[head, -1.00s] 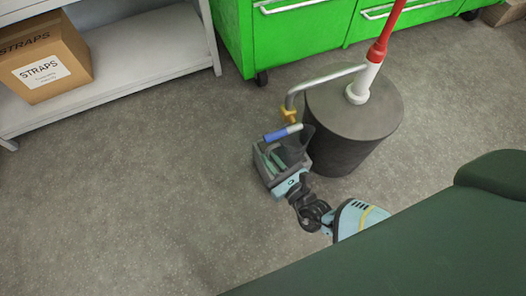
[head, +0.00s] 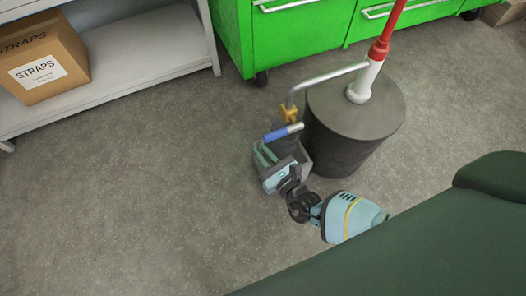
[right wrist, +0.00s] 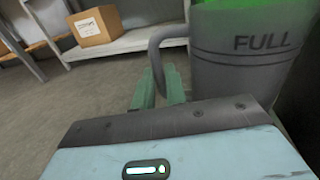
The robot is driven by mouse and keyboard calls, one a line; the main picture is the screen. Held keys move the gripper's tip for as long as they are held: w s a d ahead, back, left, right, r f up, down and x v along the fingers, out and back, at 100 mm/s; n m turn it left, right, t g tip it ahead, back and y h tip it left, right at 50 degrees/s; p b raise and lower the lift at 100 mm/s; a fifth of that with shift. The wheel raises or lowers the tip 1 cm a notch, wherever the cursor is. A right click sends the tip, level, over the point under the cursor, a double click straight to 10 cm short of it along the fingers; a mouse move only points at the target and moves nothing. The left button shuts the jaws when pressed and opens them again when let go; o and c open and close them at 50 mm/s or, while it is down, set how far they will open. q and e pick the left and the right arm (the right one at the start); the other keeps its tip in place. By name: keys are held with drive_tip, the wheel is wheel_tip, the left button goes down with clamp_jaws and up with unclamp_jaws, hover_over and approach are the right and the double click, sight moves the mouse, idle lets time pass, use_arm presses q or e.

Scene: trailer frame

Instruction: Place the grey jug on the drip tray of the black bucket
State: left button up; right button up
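The black bucket (head: 350,125) stands on the floor with a red and white pump (head: 366,85) on its lid. A silver spout with a yellow part (head: 289,113) reaches left from the pump. The grey drip tray (head: 306,162) is low at the bucket's left side, partly hidden by my right gripper. The grey jug (head: 284,147) is under the spout; whether its base touches the tray is hidden. In the right wrist view the jug (right wrist: 240,62), marked FULL, looks nearly upright. My right gripper (head: 265,153) has its green fingers (right wrist: 160,88) close on both sides of the jug's handle. My left gripper is out of view.
A blue and silver bar (head: 283,132) sticks out just above the jug. Green cabinets (head: 300,35) stand behind the bucket. A shelf (head: 150,50) with a STRAPS box (head: 42,65) is at the upper left. The floor (head: 130,200) at left is clear.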

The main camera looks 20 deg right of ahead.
drive_tip(key=o, duration=0.3)
drive_tip(key=shift+o, duration=0.2)
drive_tip(key=shift+r, duration=0.15)
drive_tip(key=p+v, duration=0.3)
drive_tip(key=v, duration=0.9)
drive_tip(key=shift+r, duration=0.1)
